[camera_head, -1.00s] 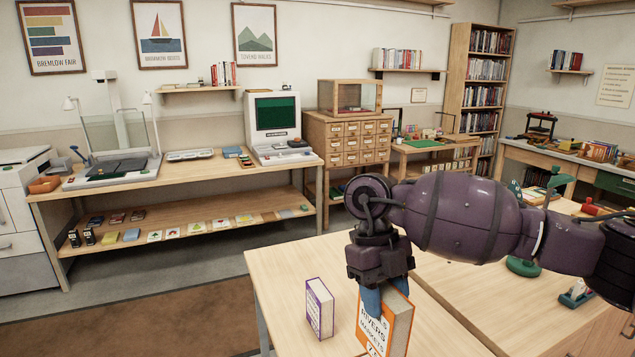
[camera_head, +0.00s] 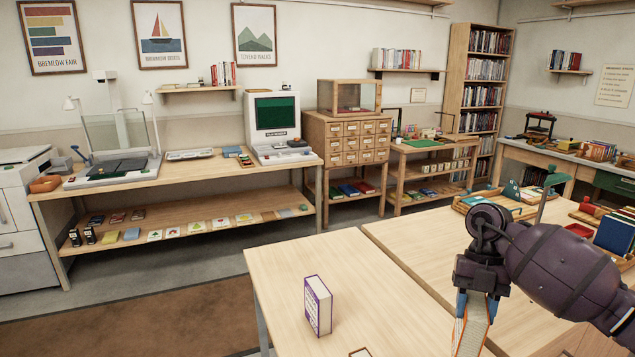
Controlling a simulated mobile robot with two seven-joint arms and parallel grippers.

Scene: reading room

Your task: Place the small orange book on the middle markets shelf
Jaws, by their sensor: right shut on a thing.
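My right gripper (camera_head: 476,298) points down over the near table at the lower right. It is shut on the orange book (camera_head: 472,330), which hangs upright below its fingers and shows mostly its page edge and a thin orange cover. The book's lower end is near the bottom of the picture, and I cannot tell its height above the table. My left gripper is out of view. I cannot make out which shelf is the middle markets shelf.
A white and purple book (camera_head: 318,305) stands on the near table (camera_head: 370,285). A tall bookcase (camera_head: 486,95) stands at the back.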

